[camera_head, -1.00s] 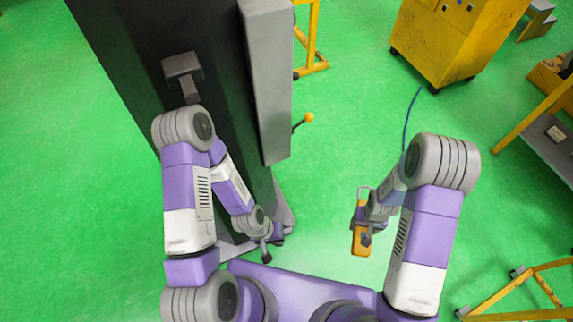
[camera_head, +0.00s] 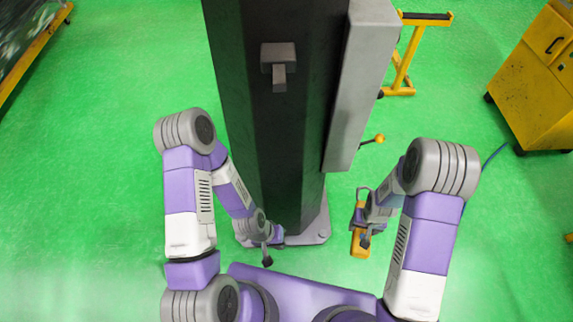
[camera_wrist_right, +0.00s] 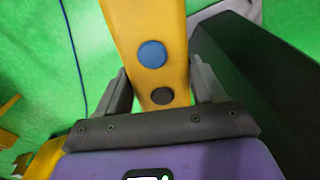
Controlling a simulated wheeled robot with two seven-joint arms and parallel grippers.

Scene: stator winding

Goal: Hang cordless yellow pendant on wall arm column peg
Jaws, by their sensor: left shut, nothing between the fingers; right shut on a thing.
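The yellow pendant (camera_head: 359,243) hangs in my right gripper (camera_head: 364,222), low at the right of the column, with a grey wire loop at its top. In the right wrist view the yellow pendant (camera_wrist_right: 150,40) shows a blue and a dark button, with the right fingers (camera_wrist_right: 160,88) closed on both sides of it. The dark column (camera_head: 280,140) stands ahead in the middle. A grey peg (camera_head: 279,72) sticks out of its front face, well above and left of the pendant. My left gripper (camera_head: 267,258) is shut and empty near the column's foot.
A yellow stand (camera_head: 405,60) is behind, and a yellow cabinet (camera_head: 540,80) stands at the right. Green floor is free between column and cabinet.

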